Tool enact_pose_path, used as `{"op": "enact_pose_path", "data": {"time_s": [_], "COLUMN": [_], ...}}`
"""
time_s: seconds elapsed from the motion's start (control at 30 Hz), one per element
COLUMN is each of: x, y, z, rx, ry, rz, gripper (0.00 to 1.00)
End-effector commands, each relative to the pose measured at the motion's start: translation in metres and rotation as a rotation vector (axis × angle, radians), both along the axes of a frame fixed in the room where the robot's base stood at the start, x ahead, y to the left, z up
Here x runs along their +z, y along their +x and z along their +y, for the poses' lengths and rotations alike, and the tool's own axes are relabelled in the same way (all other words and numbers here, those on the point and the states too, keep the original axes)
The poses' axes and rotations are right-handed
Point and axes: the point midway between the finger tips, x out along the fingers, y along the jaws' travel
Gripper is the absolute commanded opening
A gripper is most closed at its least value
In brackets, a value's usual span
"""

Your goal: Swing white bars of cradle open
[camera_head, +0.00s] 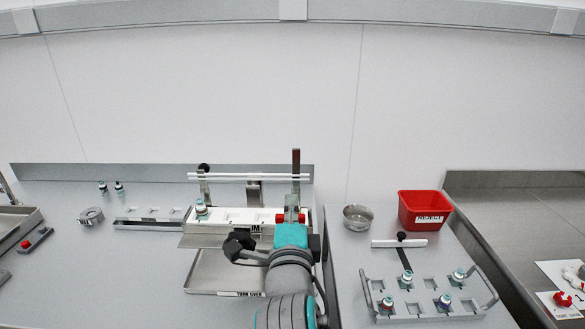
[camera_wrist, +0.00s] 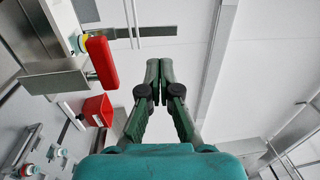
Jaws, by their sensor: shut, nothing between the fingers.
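The two thin white bars (camera_head: 250,177) of the cradle run level, side by side, across the back above the white cradle (camera_head: 232,215). Upright metal posts stand at both ends. In the wrist view the white bars (camera_wrist: 132,22) cross the top, beyond my fingertips and a little left of them. My gripper (camera_wrist: 158,66) is shut and empty, its fingertips together. In the head view my teal wrist hides part of the cradle's right end, and the fingertips are hard to make out. A red block (camera_wrist: 101,61) at the cradle's right end is left of my fingers.
A vial (camera_head: 201,208) stands at the cradle's left end. A metal tray (camera_head: 215,272) lies in front. To the right are a steel bowl (camera_head: 357,218), a red reject bin (camera_head: 425,208) and a rack of vials (camera_head: 425,300). The wall behind is bare.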

Motion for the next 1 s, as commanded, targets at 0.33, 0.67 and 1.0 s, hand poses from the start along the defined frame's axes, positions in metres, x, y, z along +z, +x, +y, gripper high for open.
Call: {"op": "enact_pose_path", "data": {"time_s": [0.33,0.67,1.0], "x": [0.006,0.012,0.013], "y": [0.059,0.113,0.132], "z": [-0.003,-0.005,-0.005], "rx": [-0.001,0.0,0.0], "ry": [-0.001,-0.002,-0.002], "rz": [-0.001,0.0,0.0], "gripper": [0.0,0.0,0.0]}}
